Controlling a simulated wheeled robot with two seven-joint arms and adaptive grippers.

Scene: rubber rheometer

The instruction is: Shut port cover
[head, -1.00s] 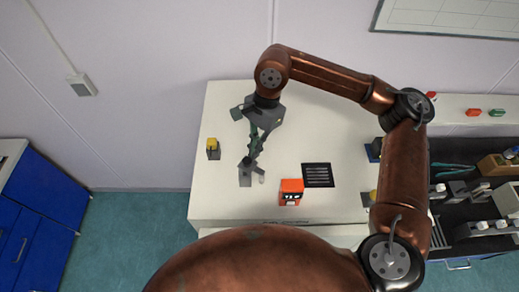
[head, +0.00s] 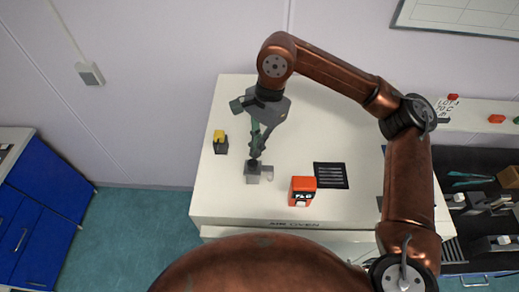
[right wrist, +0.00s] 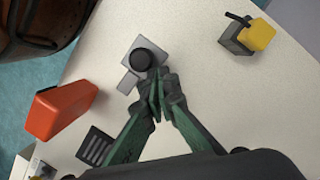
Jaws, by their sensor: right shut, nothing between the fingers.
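A small grey port fitting (head: 252,175) stands on the white top of the oven. A grey tab sticks out of its right side. In the right wrist view the port fitting (right wrist: 123,46) carries a round black piece (right wrist: 141,59), with the grey tab (right wrist: 128,82) beside it. Which part is the cover I cannot tell for sure. My right gripper (head: 256,154) points down with its fingertips at the fitting. The right wrist view shows the fingers (right wrist: 158,92) shut and empty, close beside the black piece; contact is unclear. My left gripper is out of view.
An orange-red box (head: 302,190) stands right of the fitting, in front of a black vent grille (head: 330,175). A yellow-topped dark block (head: 220,142) stands to the left. Blue cabinets (head: 50,205) are at far left. Free white surface lies around the fitting.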

